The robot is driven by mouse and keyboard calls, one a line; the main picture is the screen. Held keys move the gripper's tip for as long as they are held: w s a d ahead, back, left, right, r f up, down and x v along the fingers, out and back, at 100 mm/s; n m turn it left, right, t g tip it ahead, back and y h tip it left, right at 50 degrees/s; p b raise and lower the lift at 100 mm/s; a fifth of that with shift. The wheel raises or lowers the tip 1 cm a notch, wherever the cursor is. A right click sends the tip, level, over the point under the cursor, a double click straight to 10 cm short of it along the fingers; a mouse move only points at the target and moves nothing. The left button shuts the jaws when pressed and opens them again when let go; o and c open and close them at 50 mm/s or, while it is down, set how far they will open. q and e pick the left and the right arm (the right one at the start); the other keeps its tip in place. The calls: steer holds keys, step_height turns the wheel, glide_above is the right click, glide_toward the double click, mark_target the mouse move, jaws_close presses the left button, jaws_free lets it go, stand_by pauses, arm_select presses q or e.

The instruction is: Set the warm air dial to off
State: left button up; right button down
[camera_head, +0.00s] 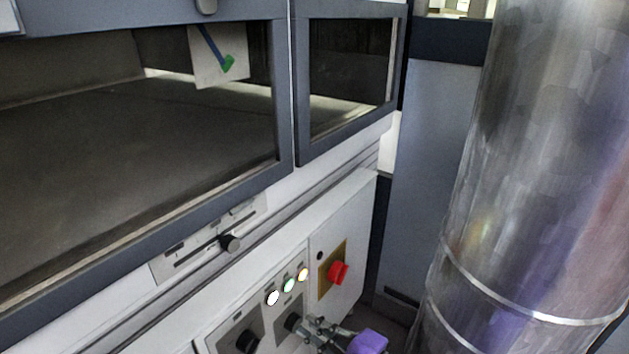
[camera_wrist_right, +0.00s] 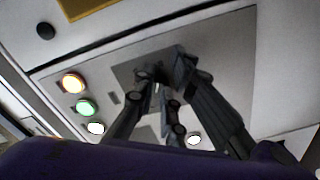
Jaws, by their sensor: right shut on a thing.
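My right gripper (camera_head: 303,322) reaches up to the control panel from the bottom of the head view. It is shut on a dark dial (camera_head: 291,321) on a grey plate below the lights. In the right wrist view, the fingers of my right gripper (camera_wrist_right: 157,80) close in at the same plate (camera_wrist_right: 124,76), and they hide most of the dial. Its pointer and label cannot be read, so I cannot tell its setting. A second black dial (camera_head: 247,341) sits to its left in the head view. My left gripper is not in view.
White, green and amber lights (camera_head: 288,285) sit just above the gripped dial. A red rotary switch (camera_head: 339,272) on a yellow plate is to the right. A slider knob (camera_head: 229,243) is higher left. A large metal duct (camera_head: 540,150) stands at the right.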

steer(key=shift+w+a+r, duration=0.15)
steer(key=shift+w+r, duration=0.15)
steer(key=shift+r, duration=0.25)
steer(key=shift+w+a+r, duration=0.1)
steer(key=shift+w+r, duration=0.2)
steer(key=shift+r, duration=0.25)
steer(key=shift+w+d, duration=0.15)
steer(key=shift+s+d, duration=0.2)
steer(key=shift+d, duration=0.2)
steer(key=shift+f+p+v, duration=0.2)
steer(key=shift+v, duration=0.7)
steer(key=shift+f+p+v, duration=0.15)
steer(key=shift+p+v, duration=0.1)
steer(key=shift+v, duration=0.6)
steer(key=shift+f+p+v, duration=0.2)
steer(key=shift+v, duration=0.7)
